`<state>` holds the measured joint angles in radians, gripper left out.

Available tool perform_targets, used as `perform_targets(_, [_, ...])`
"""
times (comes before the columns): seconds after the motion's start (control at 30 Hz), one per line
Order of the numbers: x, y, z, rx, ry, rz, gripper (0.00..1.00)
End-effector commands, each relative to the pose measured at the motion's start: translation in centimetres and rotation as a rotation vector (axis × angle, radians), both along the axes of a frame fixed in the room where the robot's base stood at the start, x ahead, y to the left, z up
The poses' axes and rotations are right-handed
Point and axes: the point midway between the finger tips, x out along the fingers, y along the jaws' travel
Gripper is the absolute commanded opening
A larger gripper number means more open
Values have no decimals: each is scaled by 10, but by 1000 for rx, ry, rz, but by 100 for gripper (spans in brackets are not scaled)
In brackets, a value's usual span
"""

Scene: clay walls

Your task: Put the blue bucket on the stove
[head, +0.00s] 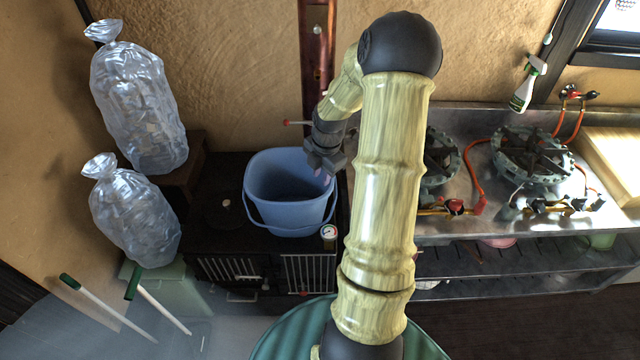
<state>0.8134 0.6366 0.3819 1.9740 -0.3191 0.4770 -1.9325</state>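The blue bucket (290,208) stands upright on top of a dark iron stove (216,190) with barred doors, left of centre. Its thin handle hangs down over the front. My gripper (322,172) is at the bucket's right rim, pointing down, with pinkish finger pads over or just inside the rim. I cannot tell whether it touches the bucket or how far apart the fingers are. My forearm passes to the right of the bucket. A steel gas cooker with a burner (534,154) stands at the right; my arm hides part of it.
Two clear filled bags (138,100) (134,212) stand at the left. A copper pipe (317,60) rises behind the bucket. A round gauge (328,232) is by the bucket's front right. A spray bottle (524,88) is at the back right. Orange hoses run around the burners.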

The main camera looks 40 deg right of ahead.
Motion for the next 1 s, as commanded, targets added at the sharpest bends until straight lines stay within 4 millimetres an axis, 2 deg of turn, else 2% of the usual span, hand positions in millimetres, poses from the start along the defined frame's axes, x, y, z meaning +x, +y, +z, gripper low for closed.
perform_targets(0.17, [-2,0,11,0,0,0,24])
perform_targets(0.73, [-2,2,12,1,1,-7,24])
perform_targets(0.87, [-3,17,18,2,4,-73,24])
perform_targets(1.0, [-10,51,31,9,8,-250,24])
